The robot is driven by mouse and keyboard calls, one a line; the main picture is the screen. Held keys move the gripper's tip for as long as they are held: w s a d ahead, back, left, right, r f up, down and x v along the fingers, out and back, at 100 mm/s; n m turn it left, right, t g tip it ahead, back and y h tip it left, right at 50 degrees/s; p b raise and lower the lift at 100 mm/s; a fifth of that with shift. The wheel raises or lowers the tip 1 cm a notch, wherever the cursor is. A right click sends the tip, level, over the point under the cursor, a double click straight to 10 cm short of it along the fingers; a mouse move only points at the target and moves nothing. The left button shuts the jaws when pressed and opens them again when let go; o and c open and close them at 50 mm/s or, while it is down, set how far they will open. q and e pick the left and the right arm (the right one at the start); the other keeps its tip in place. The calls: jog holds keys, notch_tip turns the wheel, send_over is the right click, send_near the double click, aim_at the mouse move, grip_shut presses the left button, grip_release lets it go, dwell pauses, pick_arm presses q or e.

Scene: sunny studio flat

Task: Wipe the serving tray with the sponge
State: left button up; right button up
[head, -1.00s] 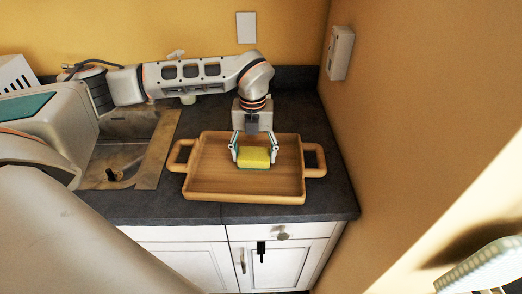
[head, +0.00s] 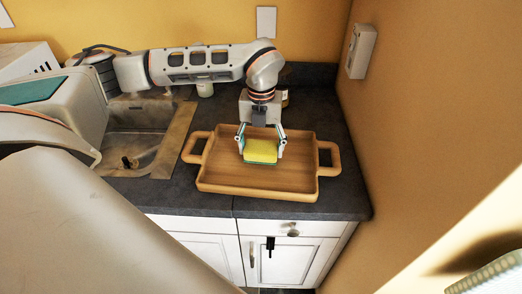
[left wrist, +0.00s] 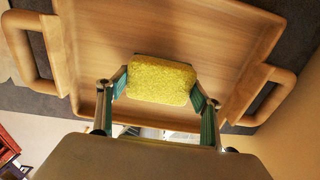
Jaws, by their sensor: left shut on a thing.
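The wooden serving tray (head: 222,181) lies flat on the dark counter, with a loop handle at each end. It also fills much of the left wrist view (left wrist: 215,30). My left gripper (head: 261,147) is over the middle of the tray, shut on the yellow sponge (head: 261,151), with a finger on each side of it. The sponge has a green underside and also shows in the left wrist view (left wrist: 161,80). It is at or just above the tray floor; I cannot tell whether it touches.
A sink (head: 135,150) is set into the counter left of the tray. A wall with a white box (head: 361,51) rises close on the right. White cabinets (head: 205,258) are below the counter's front edge. A small item (head: 285,98) stands behind the gripper.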

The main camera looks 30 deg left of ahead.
aim_at(261, 146)
pick_arm(q)
jog(key=shift+r, duration=2.6)
